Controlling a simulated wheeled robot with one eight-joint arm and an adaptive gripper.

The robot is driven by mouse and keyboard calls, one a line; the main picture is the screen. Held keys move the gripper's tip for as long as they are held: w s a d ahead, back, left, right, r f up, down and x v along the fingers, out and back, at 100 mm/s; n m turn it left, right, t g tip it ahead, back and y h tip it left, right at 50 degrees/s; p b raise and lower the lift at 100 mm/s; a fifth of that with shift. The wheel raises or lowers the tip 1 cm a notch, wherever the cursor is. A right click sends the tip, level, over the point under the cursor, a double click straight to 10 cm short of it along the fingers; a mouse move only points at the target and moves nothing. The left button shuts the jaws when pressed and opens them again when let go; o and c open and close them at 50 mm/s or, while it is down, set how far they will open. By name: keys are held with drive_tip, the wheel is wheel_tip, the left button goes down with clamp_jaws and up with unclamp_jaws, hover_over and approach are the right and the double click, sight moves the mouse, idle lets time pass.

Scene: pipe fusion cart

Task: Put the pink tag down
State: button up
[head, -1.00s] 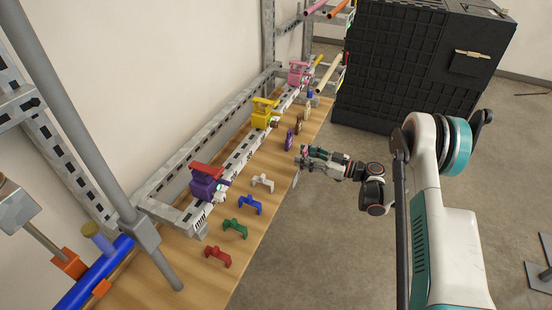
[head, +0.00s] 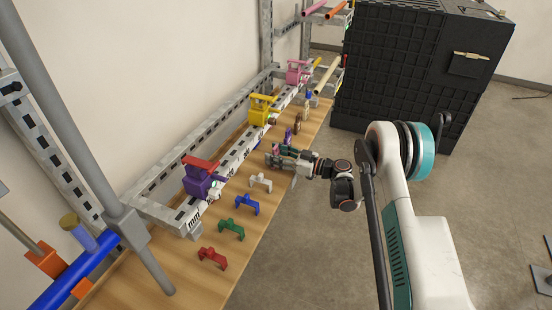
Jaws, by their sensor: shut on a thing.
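My gripper (head: 277,157) is shut on a small pinkish thing (head: 276,149), which seems to be the pink tag. The fingers hide most of it, so its shape and tilt are hard to make out. My gripper is over the right edge of the wooden bench (head: 188,262), just beyond the white tag (head: 261,182) and nearer than the purple tag (head: 288,136). I cannot tell whether the held thing touches the bench top.
Blue (head: 247,203), green (head: 232,229) and red (head: 213,258) tags stand in a row along the bench. Purple (head: 200,180), yellow (head: 262,110) and pink (head: 297,73) clamps sit on the metal rail behind. A black cabinet (head: 415,80) stands at the back right.

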drive_tip(key=shift+r, duration=0.15)
drive_tip(key=o, duration=0.8)
drive_tip(key=shift+c, duration=0.2)
